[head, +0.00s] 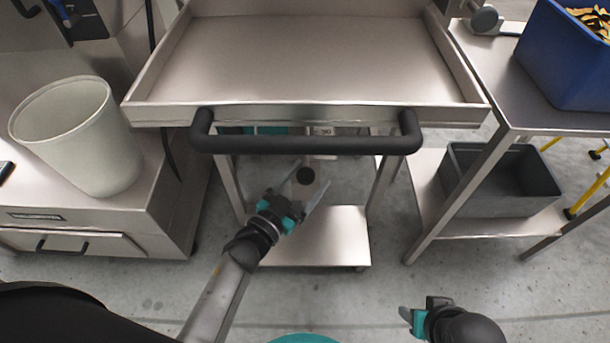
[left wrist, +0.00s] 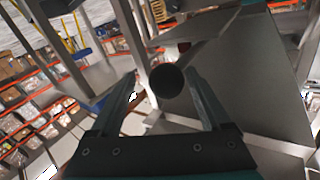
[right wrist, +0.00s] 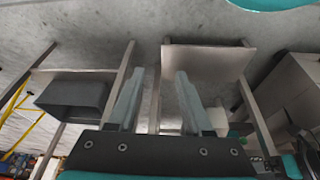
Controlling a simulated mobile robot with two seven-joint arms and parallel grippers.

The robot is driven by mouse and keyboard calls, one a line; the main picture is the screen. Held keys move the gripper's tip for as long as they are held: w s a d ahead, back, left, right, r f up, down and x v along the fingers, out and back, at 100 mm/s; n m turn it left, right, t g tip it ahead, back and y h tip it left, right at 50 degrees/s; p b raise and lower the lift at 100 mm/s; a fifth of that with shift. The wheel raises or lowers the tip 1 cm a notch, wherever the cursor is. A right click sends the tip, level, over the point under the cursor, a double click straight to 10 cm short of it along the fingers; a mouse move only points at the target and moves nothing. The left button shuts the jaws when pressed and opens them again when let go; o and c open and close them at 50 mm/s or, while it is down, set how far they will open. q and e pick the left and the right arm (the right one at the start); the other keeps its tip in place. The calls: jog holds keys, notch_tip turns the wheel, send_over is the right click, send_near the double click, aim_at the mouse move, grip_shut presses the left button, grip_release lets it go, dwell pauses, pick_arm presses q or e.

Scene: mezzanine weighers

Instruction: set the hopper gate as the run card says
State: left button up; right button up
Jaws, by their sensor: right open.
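In the left wrist view the dark knob (left wrist: 167,80) appears between the two fingertips. A small plate marked 30 (head: 322,131) shows just under the tray handle; most of what is around it is hidden by the tray. My left gripper (head: 309,179) is at the knob with its fingers apart; I cannot tell whether either finger touches it. My right gripper (head: 405,317) is low at the right, its fingers apart and empty in the right wrist view (right wrist: 158,76). I cannot make out a run card.
The steel tray (head: 310,60) with a black bar handle (head: 305,145) overhangs the left gripper. A white bin (head: 75,135) stands on the left unit. At right are a blue crate (head: 565,60) on a table and a grey crate (head: 500,190) on its lower shelf.

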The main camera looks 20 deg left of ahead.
pick_arm(q)
jog(key=shift+a+r, duration=0.1)
jog(key=shift+a, duration=0.1)
pick_arm(e)
jog(key=shift+r, duration=0.1)
pick_arm(q)
jog(key=shift+s+a, duration=0.1)
jog(key=shift+s, duration=0.2)
jog(key=p+v, duration=0.4)
jog(key=v, duration=1)
jog(key=shift+s, duration=0.3)
pick_arm(e)
jog(key=s+f+g, duration=0.1)
jog(key=s+f, duration=0.2)
jog(key=f, duration=0.5)
jog(key=shift+d, duration=0.2)
